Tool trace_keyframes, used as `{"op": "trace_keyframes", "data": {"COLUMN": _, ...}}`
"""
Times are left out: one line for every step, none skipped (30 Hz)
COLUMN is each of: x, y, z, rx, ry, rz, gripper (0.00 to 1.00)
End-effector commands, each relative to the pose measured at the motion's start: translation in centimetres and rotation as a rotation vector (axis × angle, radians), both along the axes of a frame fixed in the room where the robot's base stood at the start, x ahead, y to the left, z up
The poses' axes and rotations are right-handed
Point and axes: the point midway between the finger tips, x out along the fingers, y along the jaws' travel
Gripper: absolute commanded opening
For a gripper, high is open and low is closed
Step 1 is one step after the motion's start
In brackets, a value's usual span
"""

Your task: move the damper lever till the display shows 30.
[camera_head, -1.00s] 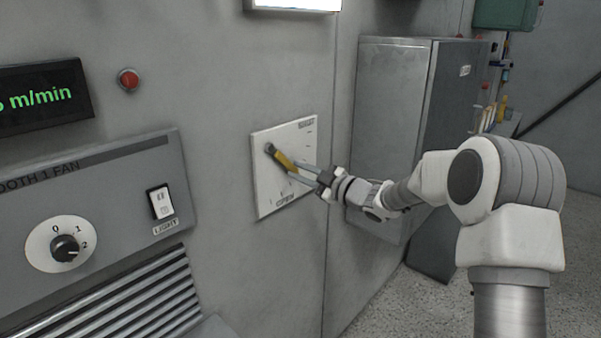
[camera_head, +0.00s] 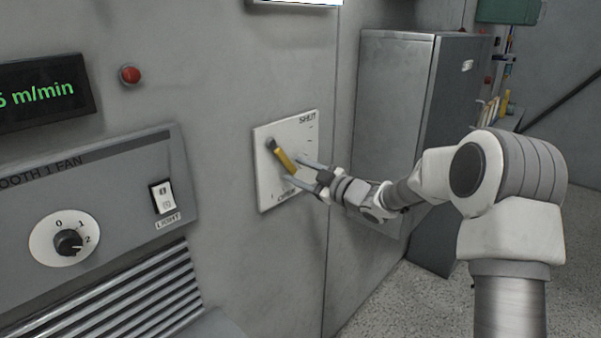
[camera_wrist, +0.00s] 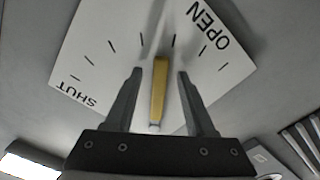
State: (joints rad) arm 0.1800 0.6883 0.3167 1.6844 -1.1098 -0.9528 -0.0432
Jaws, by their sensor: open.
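The damper lever (camera_head: 284,160) is a yellow handle on a white plate (camera_head: 265,187) on the grey wall. It slopes down to the right from its dark pivot. The plate is marked SHUT at the top and OPEN at the bottom, with tick marks. In the wrist view the lever (camera_wrist: 159,88) stands between the two fingers of my gripper (camera_wrist: 157,85), with a gap on each side. My gripper (camera_head: 305,172) is open around the lever in the head view. The display (camera_head: 42,92) shows green text ending in "6 m/min"; its left part is cut off.
A fan panel (camera_head: 120,180) with a dial (camera_head: 68,242) and a light switch (camera_head: 162,197) is at the left, above a slatted grille (camera_head: 150,295). A red button (camera_head: 130,74) is above. A grey cabinet (camera_head: 392,110) stands right of the plate.

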Motion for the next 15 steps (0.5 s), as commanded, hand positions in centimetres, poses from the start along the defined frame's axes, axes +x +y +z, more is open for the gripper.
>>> {"op": "trace_keyframes", "data": {"x": 0.0, "y": -0.1, "z": 0.0, "rx": 0.000, "ry": 0.000, "rz": 0.000, "gripper": 0.55}}
{"op": "trace_keyframes", "data": {"x": -0.1, "y": -0.1, "z": 0.0, "rx": 0.000, "ry": 0.000, "rz": 0.000, "gripper": 0.55}}
{"op": "trace_keyframes", "data": {"x": -0.2, "y": -0.3, "z": 0.0, "rx": -0.001, "ry": -0.001, "rz": -0.001, "gripper": 0.55}}
{"op": "trace_keyframes", "data": {"x": -0.3, "y": -0.6, "z": 0.0, "rx": -0.001, "ry": -0.001, "rz": -0.001, "gripper": 0.55}}
{"op": "trace_keyframes", "data": {"x": -0.5, "y": -0.9, "z": 0.1, "rx": -0.001, "ry": 0.000, "rz": -0.003, "gripper": 0.55}}
{"op": "trace_keyframes", "data": {"x": -0.9, "y": -1.3, "z": 0.1, "rx": -0.001, "ry": 0.000, "rz": -0.003, "gripper": 0.55}}
{"op": "trace_keyframes", "data": {"x": -1.2, "y": -1.7, "z": 0.0, "rx": 0.000, "ry": -0.001, "rz": -0.002, "gripper": 0.55}}
{"op": "trace_keyframes", "data": {"x": -1.5, "y": -2.1, "z": 0.0, "rx": -0.001, "ry": 0.000, "rz": -0.003, "gripper": 0.55}}
{"op": "trace_keyframes", "data": {"x": -2.1, "y": -2.8, "z": 0.1, "rx": -0.002, "ry": 0.000, "rz": -0.003, "gripper": 0.55}}
{"op": "trace_keyframes", "data": {"x": -2.5, "y": -3.4, "z": 0.0, "rx": -0.002, "ry": 0.000, "rz": -0.003, "gripper": 0.55}}
{"op": "trace_keyframes", "data": {"x": -2.9, "y": -4.0, "z": 0.0, "rx": -0.002, "ry": 0.001, "rz": -0.004, "gripper": 0.55}}
{"op": "trace_keyframes", "data": {"x": -3.5, "y": -4.8, "z": 0.0, "rx": -0.001, "ry": 0.001, "rz": -0.005, "gripper": 0.55}}
{"op": "trace_keyframes", "data": {"x": -4.0, "y": -5.4, "z": 0.0, "rx": -0.001, "ry": 0.001, "rz": -0.005, "gripper": 0.55}}
{"op": "trace_keyframes", "data": {"x": -4.5, "y": -6.0, "z": 0.0, "rx": -0.001, "ry": 0.001, "rz": -0.005, "gripper": 0.55}}
{"op": "trace_keyframes", "data": {"x": -5.1, "y": -6.7, "z": 0.0, "rx": -0.002, "ry": 0.001, "rz": -0.004, "gripper": 0.55}}
